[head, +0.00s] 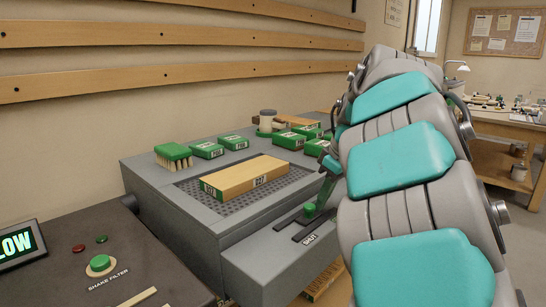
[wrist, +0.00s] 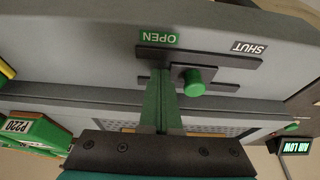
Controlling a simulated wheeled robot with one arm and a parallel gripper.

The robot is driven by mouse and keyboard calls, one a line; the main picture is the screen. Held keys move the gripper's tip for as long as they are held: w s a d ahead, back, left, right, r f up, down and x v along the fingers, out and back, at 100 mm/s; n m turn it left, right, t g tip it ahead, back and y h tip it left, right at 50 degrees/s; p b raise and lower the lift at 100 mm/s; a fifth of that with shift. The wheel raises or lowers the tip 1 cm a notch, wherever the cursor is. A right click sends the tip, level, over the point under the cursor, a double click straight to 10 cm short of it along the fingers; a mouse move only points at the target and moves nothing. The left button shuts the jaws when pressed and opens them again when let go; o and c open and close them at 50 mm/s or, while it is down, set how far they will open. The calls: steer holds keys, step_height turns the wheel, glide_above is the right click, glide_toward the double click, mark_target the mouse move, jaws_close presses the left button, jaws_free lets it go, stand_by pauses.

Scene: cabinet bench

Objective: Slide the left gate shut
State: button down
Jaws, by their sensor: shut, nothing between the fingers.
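The gate's green knob (wrist: 193,83) stands on a dark slotted plate (wrist: 225,61) on a grey panel, between the OPEN label (wrist: 159,38) and the SHUT label (wrist: 249,47). My gripper (wrist: 161,75) is shut and empty. Its green fingers reach down to the plate just left of the knob in the wrist view, on the OPEN side. They look close beside the knob; I cannot tell whether they touch. In the head view the knob (head: 310,211) shows beside my arm, with the SHUT label (head: 311,239) nearer the camera. My arm hides the area beyond.
A yellow-topped box (head: 245,177) lies on the perforated bench top. Several green boxes (head: 207,150) and a brush (head: 173,155) stand behind it. A dark console with a green SHAKE FILTER button (head: 100,263) is at lower left. A lit display (wrist: 297,147) shows at the wrist view's right edge.

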mark_target(312, 206)
steer(key=shift+s+a, duration=1.5)
steer(key=shift+s, duration=0.1)
steer(key=shift+w+d, duration=0.1)
steer(key=shift+w+d+r, duration=0.1)
steer(key=shift+w+d, duration=0.25)
steer(key=shift+w, duration=0.05)
steer(key=shift+r, duration=3.9)
